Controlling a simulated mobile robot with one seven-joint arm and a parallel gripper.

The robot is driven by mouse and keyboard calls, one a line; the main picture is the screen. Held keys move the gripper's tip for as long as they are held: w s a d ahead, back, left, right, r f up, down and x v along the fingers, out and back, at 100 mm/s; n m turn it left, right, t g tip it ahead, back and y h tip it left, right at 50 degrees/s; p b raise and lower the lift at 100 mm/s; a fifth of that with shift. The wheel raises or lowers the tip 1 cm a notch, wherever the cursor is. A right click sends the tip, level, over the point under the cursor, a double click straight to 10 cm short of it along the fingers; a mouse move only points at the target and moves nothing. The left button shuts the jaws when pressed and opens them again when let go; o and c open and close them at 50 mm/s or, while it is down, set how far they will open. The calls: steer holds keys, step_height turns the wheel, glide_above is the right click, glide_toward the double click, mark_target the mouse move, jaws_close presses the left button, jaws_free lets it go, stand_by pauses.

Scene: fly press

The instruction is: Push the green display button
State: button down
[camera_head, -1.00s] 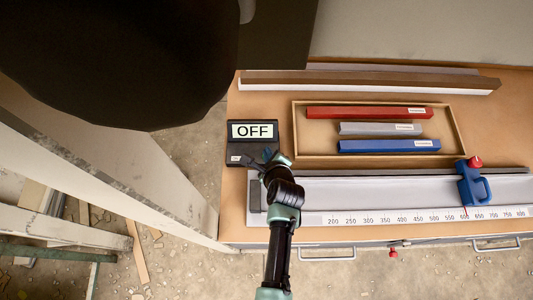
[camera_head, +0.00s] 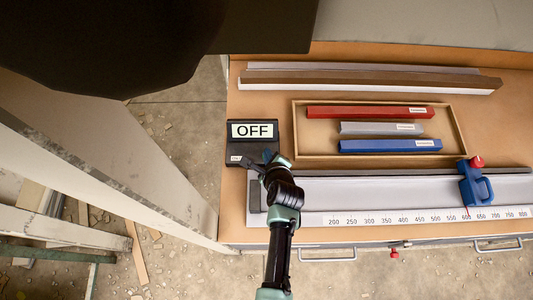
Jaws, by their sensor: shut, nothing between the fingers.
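The dark display unit (camera_head: 240,143) stands at the left end of the wooden bench, and its white screen (camera_head: 253,130) reads "OFF". A small pale label shows at its lower left. The green button is not visible; my gripper covers the lower right part of the unit. My gripper (camera_head: 262,160) is at that lower front part, with its fingers shut and empty. I cannot tell whether the fingertips touch the unit.
A wooden tray (camera_head: 296,130) right of the display holds red, grey and blue bars. A ruler rail (camera_head: 400,217) with a blue stop (camera_head: 474,186) runs along the front. A long brown-and-white bar (camera_head: 370,82) lies behind. A large dark shape hangs at upper left.

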stand_by(0.4)
steer(key=shift+r+p, duration=0.75)
steer(key=shift+p, duration=0.15)
step_height(320, 180, up, 6)
steer(key=p, duration=0.6)
